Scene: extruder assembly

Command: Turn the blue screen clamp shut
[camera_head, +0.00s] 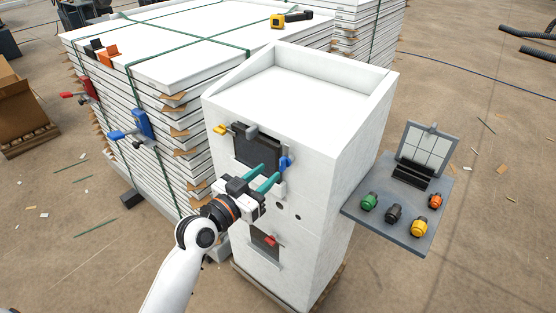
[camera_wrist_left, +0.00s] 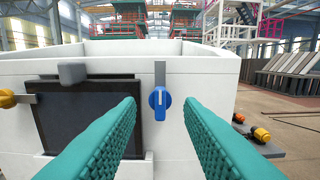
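The blue screen clamp (camera_head: 285,162) sits on the front of the white extruder housing (camera_head: 330,140), at the right edge of the dark screen (camera_head: 257,150). In the left wrist view the blue clamp (camera_wrist_left: 159,100) has its knob upright, below a grey vertical strip. My left gripper (camera_head: 271,175) is open, with teal fingers pointing at the housing. In the wrist view its fingers (camera_wrist_left: 160,115) stand on either side of the clamp, apart from it; the exact depth gap is hard to tell. My right gripper is not in view.
A yellow clamp (camera_head: 220,129) is at the screen's left and a red knob (camera_head: 270,240) lower down. A grey shelf (camera_head: 390,225) with several coloured knobs juts out at the right. Strapped white panels (camera_head: 170,60) stand behind at the left.

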